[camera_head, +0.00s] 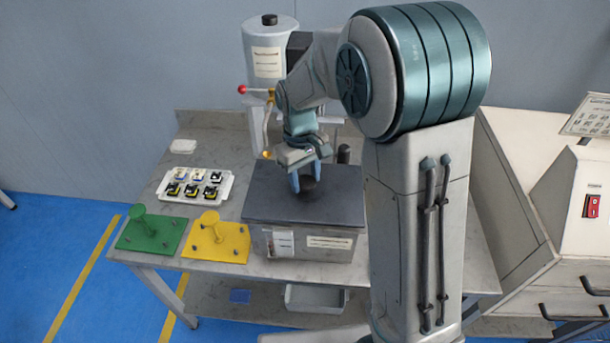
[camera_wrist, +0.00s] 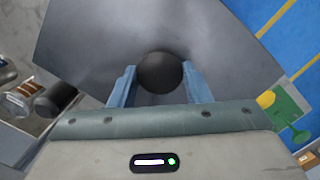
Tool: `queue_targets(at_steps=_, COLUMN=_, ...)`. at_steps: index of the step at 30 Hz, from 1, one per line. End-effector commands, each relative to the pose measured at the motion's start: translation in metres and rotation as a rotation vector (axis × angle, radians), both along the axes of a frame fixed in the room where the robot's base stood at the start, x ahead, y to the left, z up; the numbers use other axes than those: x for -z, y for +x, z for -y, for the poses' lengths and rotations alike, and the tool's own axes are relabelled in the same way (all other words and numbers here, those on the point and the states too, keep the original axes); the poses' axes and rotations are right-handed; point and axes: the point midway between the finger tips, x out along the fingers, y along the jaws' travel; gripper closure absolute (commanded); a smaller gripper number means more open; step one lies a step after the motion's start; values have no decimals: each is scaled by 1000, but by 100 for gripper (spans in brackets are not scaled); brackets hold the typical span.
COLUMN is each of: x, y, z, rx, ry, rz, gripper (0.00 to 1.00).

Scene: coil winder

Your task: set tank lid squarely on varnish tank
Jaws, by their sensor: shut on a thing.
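The tank lid (camera_head: 275,200) is a dark grey flat plate with a round black knob (camera_wrist: 160,72) at its middle. It lies over the top of the varnish tank (camera_head: 325,244), a grey box with white labels on its front. In the head view the lid looks roughly in line with the tank; I cannot tell whether it rests fully on the rim. My gripper (camera_head: 309,186) points down with its blue fingers shut on the knob. In the wrist view the gripper (camera_wrist: 160,84) has a finger on each side of the knob, and the lid (camera_wrist: 95,40) fills the upper middle.
A green plate (camera_head: 150,234) and a yellow plate (camera_head: 216,240), each with a post, lie left of the tank. A white tray (camera_head: 195,186) of small parts is behind them. A tall grey canister (camera_head: 268,55) stands behind the tank. A white cabinet (camera_head: 520,190) is at right.

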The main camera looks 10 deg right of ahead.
Motion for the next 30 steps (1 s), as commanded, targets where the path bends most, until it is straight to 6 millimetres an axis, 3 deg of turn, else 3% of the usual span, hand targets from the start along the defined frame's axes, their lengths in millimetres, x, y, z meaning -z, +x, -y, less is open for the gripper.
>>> queue_targets(at_steps=18, x=16, y=0, z=0, rx=0, ry=1, rz=1, gripper=94)
queue_targets(at_steps=19, x=15, y=0, z=0, rx=0, ry=1, rz=1, gripper=54)
queue_targets(at_steps=21, x=15, y=0, z=0, rx=0, ry=1, rz=1, gripper=34)
queue_targets(at_steps=30, x=15, y=0, z=0, rx=0, ry=0, rz=0, gripper=31)
